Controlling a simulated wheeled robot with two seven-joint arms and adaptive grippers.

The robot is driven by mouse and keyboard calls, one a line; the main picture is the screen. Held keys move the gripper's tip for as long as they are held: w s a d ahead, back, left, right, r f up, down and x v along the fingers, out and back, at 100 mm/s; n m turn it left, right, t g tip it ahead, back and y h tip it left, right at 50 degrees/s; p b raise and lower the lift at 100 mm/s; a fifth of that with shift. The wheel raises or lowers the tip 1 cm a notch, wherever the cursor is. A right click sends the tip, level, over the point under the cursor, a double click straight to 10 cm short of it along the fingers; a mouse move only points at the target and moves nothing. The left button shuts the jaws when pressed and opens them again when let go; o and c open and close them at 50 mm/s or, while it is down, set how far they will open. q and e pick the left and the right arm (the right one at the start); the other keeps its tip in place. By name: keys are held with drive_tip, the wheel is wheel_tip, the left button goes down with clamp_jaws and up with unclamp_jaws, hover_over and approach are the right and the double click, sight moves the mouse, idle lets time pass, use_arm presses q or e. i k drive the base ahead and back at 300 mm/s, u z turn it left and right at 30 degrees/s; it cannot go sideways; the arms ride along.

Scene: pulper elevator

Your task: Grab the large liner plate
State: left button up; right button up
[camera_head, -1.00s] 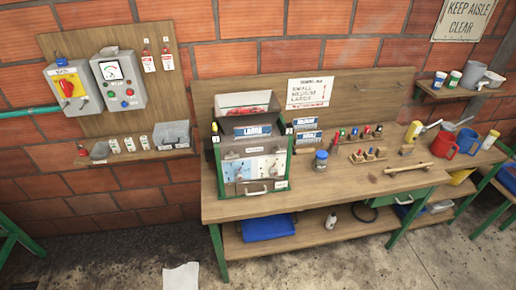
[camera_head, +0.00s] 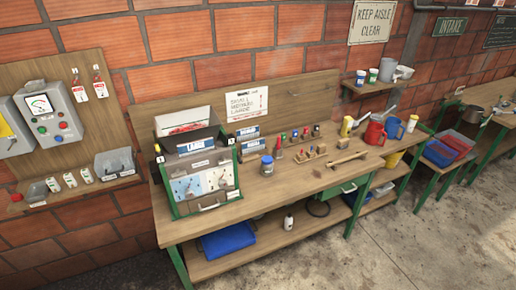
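A blue plate labelled "LARGE" (camera_head: 197,146) sits at the top front of the green-framed machine (camera_head: 178,208) on the left end of the workbench. Two similar blue-labelled plates, an upper one (camera_head: 247,131) and a lower one (camera_head: 248,146), stand behind the bench's left middle, just right of the machine; their lettering is too small to read surely. Neither of my grippers is in view.
The wooden workbench (camera_head: 285,199) holds a blue-lidded jar (camera_head: 267,166), small tools in wooden blocks, a wooden-handled tool (camera_head: 346,160), and red (camera_head: 375,133) and blue (camera_head: 394,128) jugs. A control-box board (camera_head: 80,75) hangs left. Open floor lies in front.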

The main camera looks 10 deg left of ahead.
sight(186, 149)
drive_tip(key=z, duration=0.6)
drive_tip(key=i, duration=1.45)
drive_tip(key=u, duration=2.25)
